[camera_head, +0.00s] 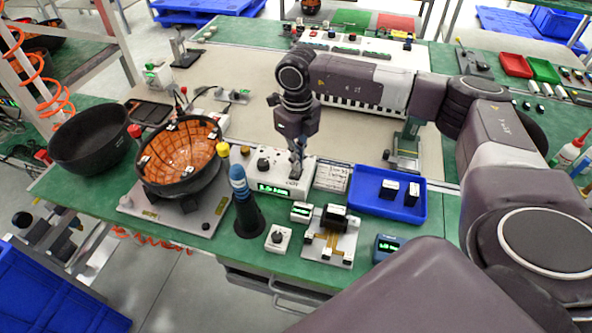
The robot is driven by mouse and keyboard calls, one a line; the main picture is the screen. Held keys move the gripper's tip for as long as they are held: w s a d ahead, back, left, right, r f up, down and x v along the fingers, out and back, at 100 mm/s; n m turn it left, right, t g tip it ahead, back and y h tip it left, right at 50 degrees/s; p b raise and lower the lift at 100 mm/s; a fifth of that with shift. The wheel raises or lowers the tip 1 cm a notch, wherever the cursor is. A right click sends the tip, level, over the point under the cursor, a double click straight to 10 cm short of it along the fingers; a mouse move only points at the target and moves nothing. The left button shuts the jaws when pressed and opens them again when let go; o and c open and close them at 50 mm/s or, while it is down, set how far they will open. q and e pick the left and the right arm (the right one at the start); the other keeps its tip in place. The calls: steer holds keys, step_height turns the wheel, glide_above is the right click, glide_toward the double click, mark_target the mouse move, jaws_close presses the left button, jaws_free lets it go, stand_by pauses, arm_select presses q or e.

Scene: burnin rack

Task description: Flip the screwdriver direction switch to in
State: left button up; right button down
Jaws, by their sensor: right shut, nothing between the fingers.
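A blue and black screwdriver-like tool (240,187) stands upright in a dark holder near the front edge of the green bench. Just behind and right of it is a white control box (268,181) with a green lit display and a dark knob. My right gripper (296,174) points down at the right part of this box, its fingers shut and empty. The fingertips are at or just above the box; I cannot tell whether they touch. The direction switch is too small to make out and may be hidden by the fingers. My left gripper is out of view.
A black bowl with an orange lining (182,153) sits on a grey plate at left, beside a dark bowl (92,139). Small devices, including a white fixture (345,250), crowd the front edge. The beige mat (245,75) behind has free room.

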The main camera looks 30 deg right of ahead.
steer(key=shift+r+p, duration=1.95)
steer(key=shift+r, duration=1.45)
